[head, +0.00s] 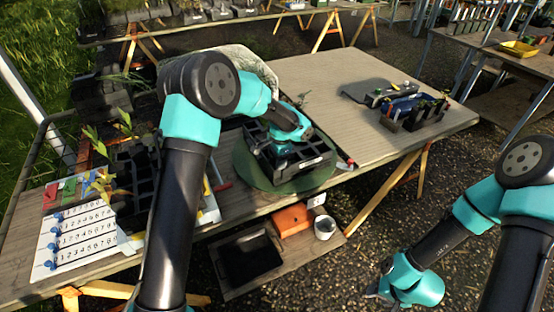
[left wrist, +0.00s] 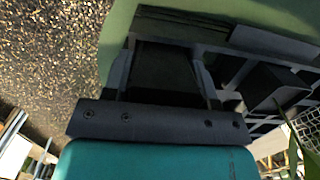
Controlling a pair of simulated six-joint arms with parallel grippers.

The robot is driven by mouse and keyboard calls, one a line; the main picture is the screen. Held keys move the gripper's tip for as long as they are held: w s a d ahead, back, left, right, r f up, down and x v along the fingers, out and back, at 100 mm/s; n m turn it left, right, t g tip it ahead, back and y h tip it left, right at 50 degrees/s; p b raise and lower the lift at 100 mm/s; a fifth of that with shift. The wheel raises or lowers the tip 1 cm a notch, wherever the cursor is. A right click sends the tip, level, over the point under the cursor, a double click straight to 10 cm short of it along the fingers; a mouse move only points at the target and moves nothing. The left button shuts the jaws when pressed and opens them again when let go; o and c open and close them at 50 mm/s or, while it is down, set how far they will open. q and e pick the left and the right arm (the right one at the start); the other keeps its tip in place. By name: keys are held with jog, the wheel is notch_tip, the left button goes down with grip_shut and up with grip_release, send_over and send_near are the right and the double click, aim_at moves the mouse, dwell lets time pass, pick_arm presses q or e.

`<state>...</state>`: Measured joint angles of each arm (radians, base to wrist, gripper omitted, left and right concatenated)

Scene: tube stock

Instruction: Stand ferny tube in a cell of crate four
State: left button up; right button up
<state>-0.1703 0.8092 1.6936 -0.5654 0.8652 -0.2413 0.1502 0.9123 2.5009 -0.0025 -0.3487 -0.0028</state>
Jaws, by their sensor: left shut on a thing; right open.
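My left gripper (head: 268,148) is over a black crate (head: 308,162) with open cells, which stands on a round green base (head: 262,181). In the left wrist view, the left gripper's fingers (left wrist: 163,80) are shut on a dark tube (left wrist: 165,72), at the crate (left wrist: 230,60). Its plant does not show, and I cannot tell whether it is the ferny tube or how deep it sits. My arm hides much of the crate, and its number is not readable. My right gripper (head: 385,292) is open and empty, beyond the table's front edge.
Another black crate (head: 133,172) with leafy plants stands at left, beside a numbered board (head: 75,240). A dark caddy (head: 413,113) and a grey tray (head: 375,93) stand at right. Below are an orange box (head: 292,219) and a white cup (head: 324,228). The table's right-hand top (head: 345,125) is largely clear.

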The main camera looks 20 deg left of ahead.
pick_arm(q)
jog(key=shift+s+f, duration=0.2)
jog(key=shift+f, duration=0.45)
jog(key=shift+s+f, duration=0.2)
jog(key=shift+f, duration=0.4)
jog(key=o, duration=1.1)
jog(key=shift+c, duration=0.2)
notch_tip(320, 180, up, 20)
jog(key=w, duration=0.2)
jog(key=shift+d, duration=0.45)
jog(key=shift+f, duration=0.1)
